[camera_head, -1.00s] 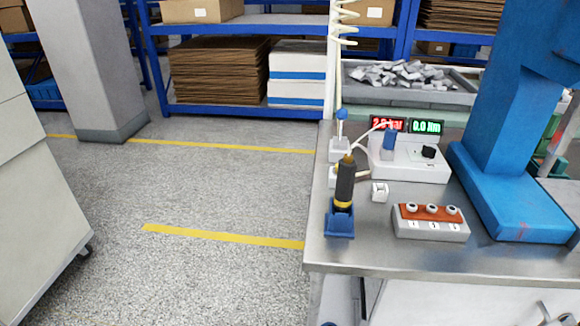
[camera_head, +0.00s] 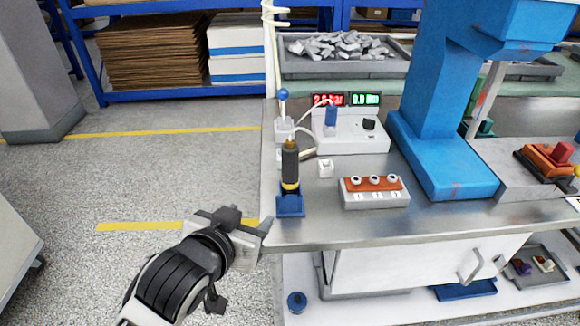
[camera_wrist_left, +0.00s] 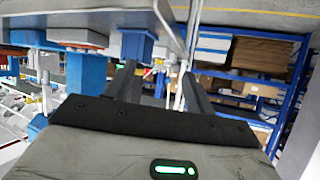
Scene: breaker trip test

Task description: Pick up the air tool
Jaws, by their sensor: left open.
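The air tool (camera_head: 290,167) is a dark grey cylinder with yellow bands. It stands upright in a blue holder (camera_head: 290,206) at the left front corner of the metal workbench (camera_head: 350,229). My left gripper (camera_head: 256,226) is open and empty, low and to the left of the holder, near the bench's left front corner and apart from the tool. In the left wrist view, its two dark fingers (camera_wrist_left: 161,82) stand spread. A blue block shows near them there, but I cannot tell if it is the holder. My right gripper is not in view.
A grey box with three round knobs (camera_head: 375,191) sits right of the tool. Behind are a small white block (camera_head: 326,169) and a white unit with red and green displays (camera_head: 349,134). A large blue press (camera_head: 440,120) stands at right. A pale coiled hose (camera_head: 270,50) hangs behind the tool.

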